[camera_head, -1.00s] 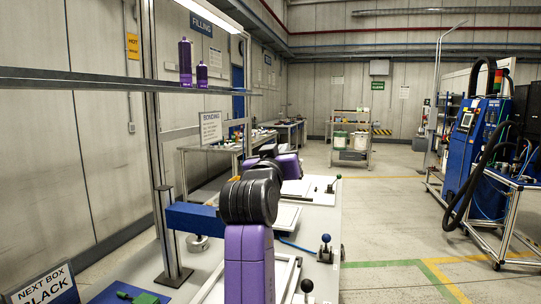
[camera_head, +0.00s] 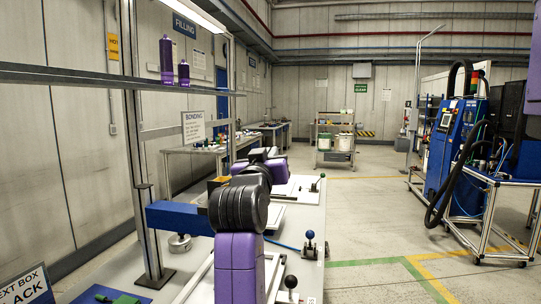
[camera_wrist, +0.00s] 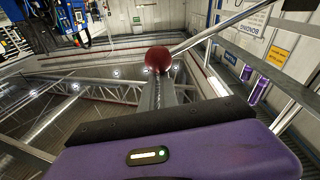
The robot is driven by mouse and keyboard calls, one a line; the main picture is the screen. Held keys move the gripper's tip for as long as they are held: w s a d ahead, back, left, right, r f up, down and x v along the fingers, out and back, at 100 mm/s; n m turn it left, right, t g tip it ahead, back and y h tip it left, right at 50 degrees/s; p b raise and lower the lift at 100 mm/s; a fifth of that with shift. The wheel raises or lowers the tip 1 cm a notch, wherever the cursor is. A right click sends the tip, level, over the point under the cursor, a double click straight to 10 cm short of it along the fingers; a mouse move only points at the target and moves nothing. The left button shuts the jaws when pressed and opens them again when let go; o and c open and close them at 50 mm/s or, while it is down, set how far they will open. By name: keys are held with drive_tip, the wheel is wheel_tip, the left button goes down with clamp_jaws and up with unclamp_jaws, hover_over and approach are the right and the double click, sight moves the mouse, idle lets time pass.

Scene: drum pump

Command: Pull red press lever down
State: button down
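The red ball knob (camera_wrist: 158,58) of the lever shows in the wrist view, above the middle of the purple housing of my arm's end. A grey shaft-like part (camera_wrist: 160,92) runs below the knob; I cannot tell whether it is the lever's rod. I cannot make out my gripper's fingers in the wrist view, nor whether they touch the knob. In the head view my purple and black arm hides its own end, and I see no red knob there. A blue press-like arm (camera_head: 178,217) reaches from a post at the left to behind my arm.
The floor right of the bench is clear.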

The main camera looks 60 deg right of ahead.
drive_tip(key=s+a+r+p, duration=0.2)
drive_tip(key=s+a, duration=0.1)
drive_tip(key=a, duration=0.5)
drive_tip(key=shift+a+r, duration=0.25)
drive_tip(key=shift+a, duration=0.1)
idle(0.6)
